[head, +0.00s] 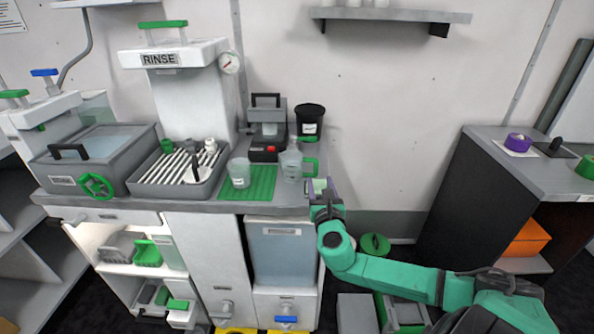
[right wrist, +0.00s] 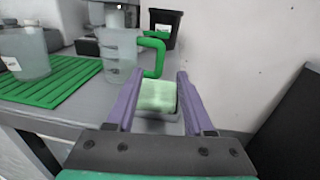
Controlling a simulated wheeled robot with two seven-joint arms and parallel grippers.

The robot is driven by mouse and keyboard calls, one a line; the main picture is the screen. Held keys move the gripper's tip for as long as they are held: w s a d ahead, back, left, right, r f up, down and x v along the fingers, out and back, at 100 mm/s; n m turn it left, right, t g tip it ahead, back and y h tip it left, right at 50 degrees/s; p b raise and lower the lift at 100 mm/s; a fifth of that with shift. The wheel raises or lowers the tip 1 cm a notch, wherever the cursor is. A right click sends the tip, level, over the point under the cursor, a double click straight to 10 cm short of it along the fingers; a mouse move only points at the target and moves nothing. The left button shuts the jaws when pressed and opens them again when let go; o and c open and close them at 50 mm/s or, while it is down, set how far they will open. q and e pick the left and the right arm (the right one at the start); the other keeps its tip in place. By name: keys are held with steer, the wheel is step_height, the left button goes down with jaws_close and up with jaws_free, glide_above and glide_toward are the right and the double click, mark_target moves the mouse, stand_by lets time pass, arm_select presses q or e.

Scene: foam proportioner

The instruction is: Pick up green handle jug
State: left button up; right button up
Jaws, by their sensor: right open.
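The green handle jug is a clear jug (head: 291,164) with a green handle (head: 311,166), standing upright near the right end of the grey counter. In the right wrist view the jug (right wrist: 120,55) stands just ahead and left, its green handle (right wrist: 158,55) facing right. My right gripper (head: 321,190) is at the counter's right front edge. Its purple fingers (right wrist: 158,85) are spread apart, with a pale green block (right wrist: 158,96) showing between them; I cannot tell if they touch it. The fingertips are short of the jug handle. My left gripper is not in view.
A second clear container (head: 239,173) stands on the green ribbed mat (head: 262,184) left of the jug. A black bin (head: 310,121) and a grey machine (head: 267,125) stand behind. A rinse unit (head: 180,85) is further left.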

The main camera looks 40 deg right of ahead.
mark_target(316, 169)
steer(key=x, duration=0.6)
steer(key=shift+w, duration=0.1)
steer(key=shift+r, duration=0.1)
jaws_close()
stand_by(1.1)
